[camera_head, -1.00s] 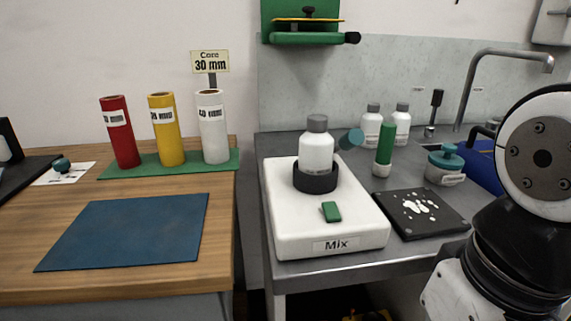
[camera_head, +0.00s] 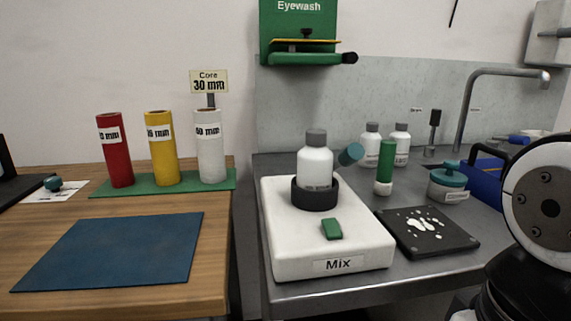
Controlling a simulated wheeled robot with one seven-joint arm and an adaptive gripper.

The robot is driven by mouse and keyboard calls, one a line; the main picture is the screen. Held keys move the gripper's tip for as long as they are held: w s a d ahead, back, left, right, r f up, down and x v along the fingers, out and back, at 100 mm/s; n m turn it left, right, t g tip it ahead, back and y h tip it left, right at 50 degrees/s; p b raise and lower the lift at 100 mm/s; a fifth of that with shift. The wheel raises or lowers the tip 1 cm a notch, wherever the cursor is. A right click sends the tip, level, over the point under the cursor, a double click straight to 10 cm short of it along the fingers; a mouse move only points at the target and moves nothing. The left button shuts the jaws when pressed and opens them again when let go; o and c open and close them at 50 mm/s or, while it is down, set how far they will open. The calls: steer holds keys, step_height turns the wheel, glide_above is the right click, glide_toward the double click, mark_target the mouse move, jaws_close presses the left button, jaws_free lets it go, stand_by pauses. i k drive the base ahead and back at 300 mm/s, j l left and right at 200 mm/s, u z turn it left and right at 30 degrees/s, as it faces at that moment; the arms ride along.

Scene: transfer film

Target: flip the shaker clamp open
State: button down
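The white shaker marked "Mix" (camera_head: 285,235) stands on the grey bench right of centre. A white bottle with a grey cap (camera_head: 315,166) stands upright in a black ring (camera_head: 314,196) on it. A green block (camera_head: 332,229) sits on its front top. A teal round piece (camera_head: 350,154) shows just right of the bottle; I cannot tell whether it is the clamp's handle, or how the clamp stands. My gripper is out of view; only a part of my arm shows at the right edge.
A black pad with white spots (camera_head: 437,243) lies right of the shaker. Behind are a green tube (camera_head: 386,163), two white bottles, a teal-lidded jar (camera_head: 449,183) and a tap (camera_head: 472,103). Left, a wooden table holds red, yellow and white rolls and a blue mat (camera_head: 112,250).

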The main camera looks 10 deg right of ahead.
mark_target(354, 152)
steer(key=k+j, duration=0.1)
steer(key=j, duration=0.3)
steer(key=k+j, duration=0.1)
steer(key=j, duration=0.35)
steer(key=k+j, duration=0.1)
steer(key=j, duration=0.3)
steer(key=z, duration=0.05)
